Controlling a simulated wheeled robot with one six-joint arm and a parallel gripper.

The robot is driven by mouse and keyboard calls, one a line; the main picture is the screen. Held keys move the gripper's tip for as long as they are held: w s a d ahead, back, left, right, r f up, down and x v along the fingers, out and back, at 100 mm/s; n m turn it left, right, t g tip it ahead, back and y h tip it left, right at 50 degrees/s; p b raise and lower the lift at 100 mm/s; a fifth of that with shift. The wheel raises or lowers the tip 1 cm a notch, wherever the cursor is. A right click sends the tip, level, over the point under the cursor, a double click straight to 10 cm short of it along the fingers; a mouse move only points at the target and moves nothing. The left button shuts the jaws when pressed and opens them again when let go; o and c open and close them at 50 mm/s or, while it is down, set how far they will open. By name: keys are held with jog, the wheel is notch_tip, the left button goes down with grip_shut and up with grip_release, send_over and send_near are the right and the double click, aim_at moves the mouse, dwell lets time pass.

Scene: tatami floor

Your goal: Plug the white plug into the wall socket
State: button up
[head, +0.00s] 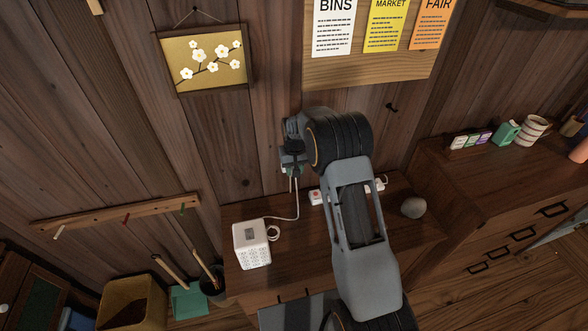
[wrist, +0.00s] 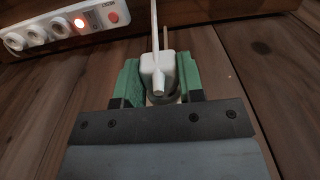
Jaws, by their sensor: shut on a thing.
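The white plug (wrist: 158,72) sits between the green fingers of my gripper (wrist: 160,82) in the wrist view, with its white cord running up the picture. In the head view my gripper (head: 291,170) is shut at the plank wall, above the desk. There the white cord (head: 297,208) hangs from the gripper down to the desk, beside a white patterned cube (head: 252,249). A pale edge shows behind the plug in the wrist view, but I cannot tell whether it is the wall socket.
A white power strip (wrist: 65,28) with a lit red switch lies on the desk (head: 290,262); my arm hides part of it in the head view. A grey stone (head: 413,208) lies at the desk's right. A framed flower picture (head: 205,60) and notice board (head: 367,75) hang above.

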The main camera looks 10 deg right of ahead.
jog(key=shift+w, duration=0.45)
jog(key=shift+w+r, duration=0.35)
jog(key=shift+w, duration=0.05)
dwell(0.6)
jog(key=o, duration=0.8)
jog(key=shift+c, duration=0.2)
jog(key=shift+o, duration=0.4)
jog(key=shift+w+r, duration=0.2)
jog(key=shift+r, duration=0.35)
jog(key=shift+o, duration=0.5)
notch_tip(320, 180, up, 12)
jog(key=s+b, duration=0.1)
jog(key=b, duration=0.1)
jog(key=s+r+t, duration=0.2)
jog(key=s, duration=1.3)
jog(key=s+r+t, duration=0.2)
jog(key=s, duration=1.3)
jog(key=shift+r, duration=0.25)
